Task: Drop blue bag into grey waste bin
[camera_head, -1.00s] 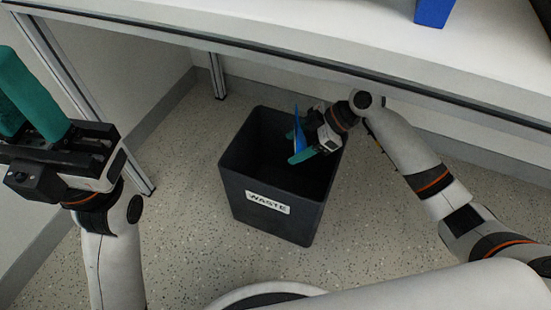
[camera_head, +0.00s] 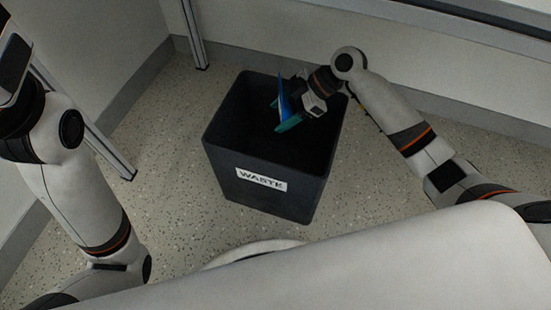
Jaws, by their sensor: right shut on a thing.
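The blue bag (camera_head: 284,99) is a thin blue shape, seen nearly edge-on, at the mouth of the bin. My right gripper (camera_head: 283,113), with teal fingers, is shut on it and points down and left over the bin's opening. The grey waste bin (camera_head: 221,150) is a dark, open-topped box with a white WASTE label on its front, standing on the floor. Its inside is too dark to make out. My left arm is at the left edge; its gripper fingers are out of view.
The speckled floor (camera_head: 170,215) is clear around the bin. A table leg (camera_head: 193,32) stands behind it to the left, and another metal leg (camera_head: 108,155) is nearer on the left. The wall (camera_head: 245,20) runs behind, with the table edge (camera_head: 480,25) at the top right.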

